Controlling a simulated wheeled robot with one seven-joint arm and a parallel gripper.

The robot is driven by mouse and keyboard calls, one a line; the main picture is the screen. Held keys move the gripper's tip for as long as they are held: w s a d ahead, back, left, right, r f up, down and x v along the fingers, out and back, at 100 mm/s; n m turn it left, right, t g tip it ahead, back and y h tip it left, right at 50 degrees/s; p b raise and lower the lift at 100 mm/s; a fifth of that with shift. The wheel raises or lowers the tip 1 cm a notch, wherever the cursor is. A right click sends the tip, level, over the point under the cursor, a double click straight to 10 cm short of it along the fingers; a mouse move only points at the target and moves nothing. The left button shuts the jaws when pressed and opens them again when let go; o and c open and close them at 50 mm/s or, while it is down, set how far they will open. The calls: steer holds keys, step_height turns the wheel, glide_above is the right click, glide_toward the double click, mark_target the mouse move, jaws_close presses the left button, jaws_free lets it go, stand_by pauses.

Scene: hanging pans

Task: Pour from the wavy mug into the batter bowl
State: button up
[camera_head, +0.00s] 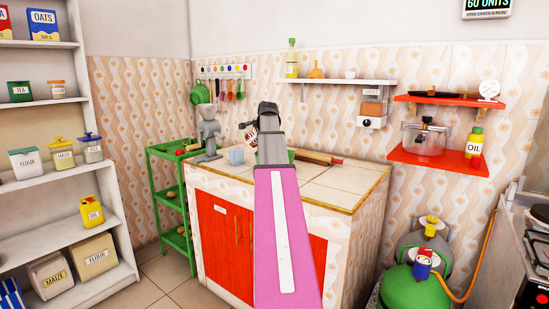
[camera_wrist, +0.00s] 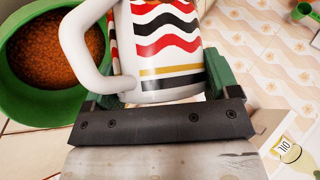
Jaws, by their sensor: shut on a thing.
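The wavy mug (camera_wrist: 168,40) is white with red and black wavy bands, a gold stripe and a white handle on its left. It also shows in the head view (camera_head: 250,136), tilted beside the end of my arm. My gripper (camera_wrist: 160,98) is shut on the mug, with green finger pads at its sides. A green bowl (camera_wrist: 28,115), which I take as the batter bowl, is left of the mug in the wrist view and holds reddish-brown grainy stuff. In the head view my arm hides most of it. The mug's inside is hidden.
The tiled counter (camera_head: 335,178) carries a grey figure (camera_head: 208,135), a pale blue cup (camera_head: 236,156) and a rolling pin (camera_head: 318,158). A green rack (camera_head: 165,200) stands at its left. Red shelves (camera_head: 440,163) hang at the right, above a green gas cylinder (camera_head: 415,285).

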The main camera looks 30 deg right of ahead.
mark_target(254, 128)
steer(key=shift+w+a+r, duration=0.1)
steer(key=shift+w+r, duration=0.1)
steer(key=shift+r, duration=0.1)
steer(key=shift+w+a+f+n+g+h, duration=0.25)
steer(key=shift+n+g+h, duration=0.25)
steer(key=shift+g+h, duration=0.15)
steer(key=shift+w+a+r+n+g+h+b, duration=0.4)
steer(key=shift+w+a+r+g+h, duration=0.15)
steer(key=shift+w+a+g, duration=0.2)
steer(key=shift+w+a+f+n+g+h, duration=0.7)
steer(key=shift+w+a+f+g+h, duration=0.15)
steer(key=shift+w+a+g+h, duration=0.25)
steer(key=shift+w+a+f+n+g+h+b, duration=0.3)
steer(key=shift+w+a+f+n+g+h, duration=0.1)
steer(key=shift+a+h, duration=0.1)
